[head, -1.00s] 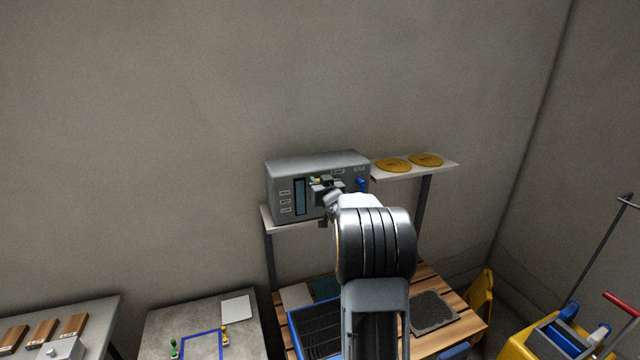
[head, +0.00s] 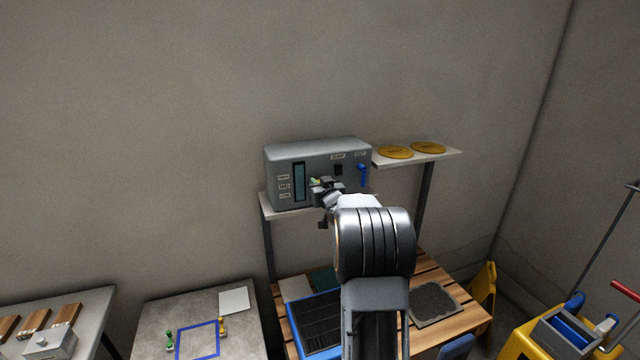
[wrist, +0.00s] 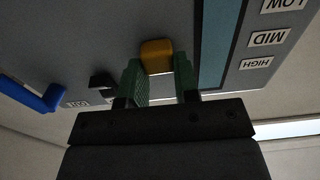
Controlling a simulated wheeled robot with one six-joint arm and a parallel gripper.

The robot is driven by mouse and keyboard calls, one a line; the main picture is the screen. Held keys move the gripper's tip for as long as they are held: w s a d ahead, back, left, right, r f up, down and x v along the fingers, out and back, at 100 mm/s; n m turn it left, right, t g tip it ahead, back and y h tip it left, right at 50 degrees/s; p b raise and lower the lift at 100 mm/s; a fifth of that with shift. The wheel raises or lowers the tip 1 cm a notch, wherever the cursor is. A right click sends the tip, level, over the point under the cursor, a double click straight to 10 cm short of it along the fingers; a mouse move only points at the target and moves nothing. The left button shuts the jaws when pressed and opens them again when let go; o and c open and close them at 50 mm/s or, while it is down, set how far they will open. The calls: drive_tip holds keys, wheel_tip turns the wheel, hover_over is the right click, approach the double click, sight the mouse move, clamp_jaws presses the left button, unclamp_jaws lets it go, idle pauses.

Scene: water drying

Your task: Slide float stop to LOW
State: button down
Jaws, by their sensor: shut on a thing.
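The float stop is a yellow knob (wrist: 156,56) on the front of the grey control box (head: 318,146). My gripper (wrist: 158,80) has its green fingers closed on both sides of the knob in the wrist view. In the head view my gripper (head: 322,185) is at the box front, just right of the dark teal gauge window (head: 299,181). The labels LOW (wrist: 285,4), MID (wrist: 268,38) and HIGH (wrist: 257,63) sit beside the window; the wrist view is upside down. The knob is roughly level with MID or HIGH; I cannot tell exactly. My wrist hides part of the panel.
A blue lever (head: 362,172) and a black switch (wrist: 103,82) are on the panel to the right of the gripper in the head view. Gold discs (head: 395,152) lie on the shelf beside the box. A slatted wooden table (head: 462,310) stands below.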

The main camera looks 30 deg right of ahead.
wheel_tip(320, 180, down, 3)
drive_tip(key=shift+r+b, duration=0.1)
drive_tip(key=shift+b, duration=0.4)
drive_tip(key=c, duration=0.8)
unclamp_jaws()
drive_tip(key=shift+c, duration=0.2)
drive_tip(key=b+v, duration=0.2)
drive_tip(key=v, duration=1.1)
drive_tip(key=shift+s+a+b, duration=0.15)
drive_tip(key=shift+s+b, duration=0.2)
drive_tip(key=shift+s, duration=0.05)
